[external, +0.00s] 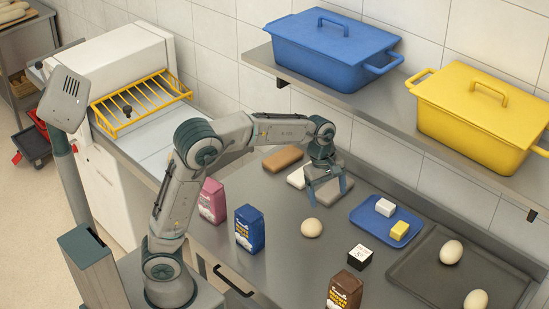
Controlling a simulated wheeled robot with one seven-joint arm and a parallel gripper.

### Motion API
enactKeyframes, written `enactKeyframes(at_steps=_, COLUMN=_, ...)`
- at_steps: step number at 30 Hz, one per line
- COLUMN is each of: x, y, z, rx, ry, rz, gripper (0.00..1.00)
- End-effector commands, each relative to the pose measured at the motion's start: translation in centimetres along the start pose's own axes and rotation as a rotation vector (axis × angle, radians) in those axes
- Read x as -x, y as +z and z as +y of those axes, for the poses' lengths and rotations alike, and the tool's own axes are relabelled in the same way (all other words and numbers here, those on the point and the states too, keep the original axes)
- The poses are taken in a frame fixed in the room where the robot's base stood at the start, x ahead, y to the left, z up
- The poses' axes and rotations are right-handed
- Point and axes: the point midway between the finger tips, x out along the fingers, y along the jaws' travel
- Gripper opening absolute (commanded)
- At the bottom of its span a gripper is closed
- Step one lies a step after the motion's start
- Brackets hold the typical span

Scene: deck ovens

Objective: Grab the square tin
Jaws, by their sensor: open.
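My gripper (327,193) is open, pointing down over the worktop near the wall. Below and between its fingers is a flat grey piece (328,194), partly hidden by the gripper; whether they touch is unclear. No thing is plainly marked as the square tin.
A white piece (297,177) and a brown block (282,159) lie left of the gripper. A blue tray (372,222) with two small blocks is right. Blue (250,229), pink (212,201) and brown (345,290) packets stand in front. A shelf (390,103) with lidded bins hangs above.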

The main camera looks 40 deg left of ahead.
Motion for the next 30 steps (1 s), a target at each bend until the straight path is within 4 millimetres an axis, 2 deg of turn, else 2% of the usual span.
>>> enactKeyframes(at_steps=1, x=-1.9, y=1.5, z=1.4, rx=0.052, ry=-0.018, rz=0.007, gripper=0.8)
enactKeyframes(at_steps=6, x=-5.8, y=5.5, z=4.4, rx=0.23, ry=-0.048, rz=0.031, gripper=0.8)
enactKeyframes(at_steps=12, x=-8.1, y=8.2, z=5.8, rx=0.335, ry=-0.059, rz=0.052, gripper=0.8)
enactKeyframes(at_steps=17, x=-9.7, y=8.4, z=5.9, rx=0.353, ry=-0.062, rz=0.056, gripper=0.8)
enactKeyframes(at_steps=24, x=-14.4, y=8.1, z=5.5, rx=0.352, ry=-0.063, rz=0.057, gripper=0.8)
enactKeyframes(at_steps=30, x=-16.6, y=8.1, z=5.4, rx=0.35, ry=-0.06, rz=0.055, gripper=0.8)
